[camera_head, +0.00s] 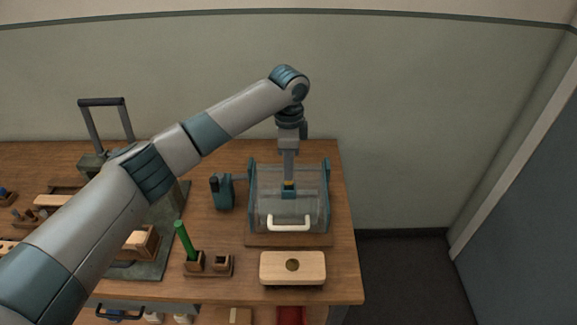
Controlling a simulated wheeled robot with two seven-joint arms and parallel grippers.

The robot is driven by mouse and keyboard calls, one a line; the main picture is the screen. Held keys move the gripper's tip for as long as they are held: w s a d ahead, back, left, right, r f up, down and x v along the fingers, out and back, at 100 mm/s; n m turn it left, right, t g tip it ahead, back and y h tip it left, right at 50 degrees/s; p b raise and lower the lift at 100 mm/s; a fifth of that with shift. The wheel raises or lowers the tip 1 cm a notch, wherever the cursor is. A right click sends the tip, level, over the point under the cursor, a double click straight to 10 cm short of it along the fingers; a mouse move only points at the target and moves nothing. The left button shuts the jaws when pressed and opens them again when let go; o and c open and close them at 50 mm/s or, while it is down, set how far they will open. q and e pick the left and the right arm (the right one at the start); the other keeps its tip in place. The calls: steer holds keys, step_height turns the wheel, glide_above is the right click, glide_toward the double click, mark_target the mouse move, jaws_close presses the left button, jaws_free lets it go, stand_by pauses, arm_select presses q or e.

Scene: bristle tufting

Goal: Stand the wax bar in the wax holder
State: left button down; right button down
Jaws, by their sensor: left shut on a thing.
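My left gripper (289,193) reaches down from above at the clear-walled box and is shut on a small yellowish thing (289,183). The fingers hide most of it, so I cannot tell whether it is the wax bar. A small wooden holder (222,273) with two raised sockets stands left of the box, near the table's front. A green bar (184,240) stands tilted to the left in its left socket. The right socket (221,262) looks empty. I cannot tell for certain which is the wax holder. My right gripper is not in view.
The clear box (262,212) has teal side edges and a white front handle (288,223). A teal tool (222,192) stands left of it. A pale wooden block (293,267) with a dark round spot lies in front. My left arm covers much of the table's left part.

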mark_target(288, 183)
arm_select(q)
steer(key=shift+p, duration=0.5)
stand_by(0.6)
steer(key=shift+f+b, duration=0.45)
steer(key=shift+f, duration=1.8)
steer(key=shift+s+f, duration=0.1)
steer(key=shift+f, duration=0.1)
stand_by(0.4)
steer(key=c, duration=1.7)
jaws_free()
steer(key=shift+f, duration=0.1)
steer(key=shift+s, duration=0.1)
steer(key=o, duration=0.4)
steer(key=shift+r, duration=0.2)
